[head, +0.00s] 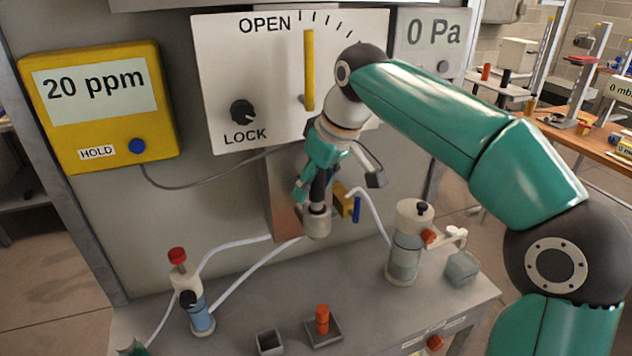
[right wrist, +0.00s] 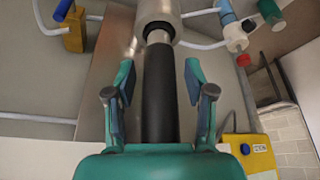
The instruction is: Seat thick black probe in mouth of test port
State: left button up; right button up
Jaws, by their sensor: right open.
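The thick black probe (right wrist: 158,95) stands between the two fingers of my right gripper (right wrist: 160,80) in the right wrist view. The fingers are spread, with a gap on each side of it. The probe's bright metal neck meets the grey cylindrical test port (right wrist: 158,10), its end hidden inside the port mouth. In the head view the probe (head: 318,187) is upright above the port (head: 317,222), with my right gripper (head: 318,172) around its upper part.
A yellow block with a blue lever (head: 347,203) sits right beside the port. A clear bottle (head: 405,258) stands at right, a blue bottle (head: 200,315) at left. White hoses cross behind.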

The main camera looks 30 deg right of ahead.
jog(key=shift+r, duration=0.1)
jog(key=shift+r, duration=0.2)
jog(key=p+v, duration=0.2)
jog(key=v, duration=0.9)
jog(key=shift+s+r+p, duration=0.2)
jog(key=shift+r+p, duration=0.05)
jog(key=shift+p, duration=0.15)
jog(key=shift+d, duration=0.1)
